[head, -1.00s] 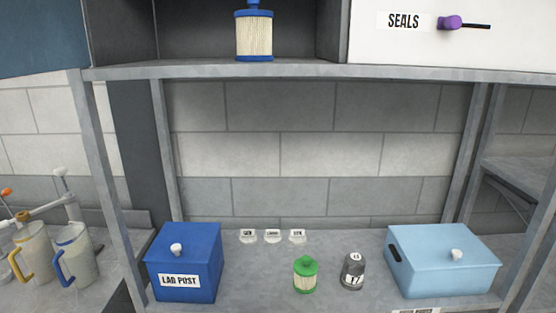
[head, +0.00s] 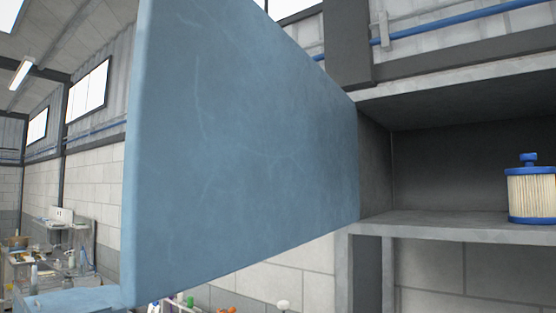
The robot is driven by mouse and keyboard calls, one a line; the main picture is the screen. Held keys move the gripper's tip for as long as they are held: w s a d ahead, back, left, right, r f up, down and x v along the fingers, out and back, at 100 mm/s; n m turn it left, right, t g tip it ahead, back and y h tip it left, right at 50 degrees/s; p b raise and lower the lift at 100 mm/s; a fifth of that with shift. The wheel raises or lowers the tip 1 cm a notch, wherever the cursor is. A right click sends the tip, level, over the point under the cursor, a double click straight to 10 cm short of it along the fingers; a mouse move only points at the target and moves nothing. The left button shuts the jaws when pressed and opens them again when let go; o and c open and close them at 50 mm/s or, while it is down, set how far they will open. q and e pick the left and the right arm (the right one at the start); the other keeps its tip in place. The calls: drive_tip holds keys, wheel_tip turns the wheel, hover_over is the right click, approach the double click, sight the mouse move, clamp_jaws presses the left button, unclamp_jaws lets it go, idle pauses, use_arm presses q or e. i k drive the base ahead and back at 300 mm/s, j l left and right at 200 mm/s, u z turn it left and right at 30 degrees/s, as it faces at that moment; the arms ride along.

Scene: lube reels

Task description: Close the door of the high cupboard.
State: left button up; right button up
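The blue door (head: 240,150) of the high cupboard stands wide open, swung out toward me from the left side of the cupboard. It fills much of the left and middle of the head view. The cupboard's grey inside (head: 460,160) is exposed at the right. A filter with a blue cap and blue base (head: 531,192) stands on the cupboard floor (head: 440,224), partly cut off by the picture's right edge. No handle shows on the visible face of the door. Neither of my grippers is in view.
A blue surface (head: 75,300) lies at the bottom left, just under the door's near edge. A cluttered workbench (head: 60,260) stands far back at the left. A grey upright (head: 368,275) runs down below the cupboard.

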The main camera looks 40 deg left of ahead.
sight(241, 151)
drive_tip(key=j, duration=1.25)
drive_tip(key=k, duration=0.05)
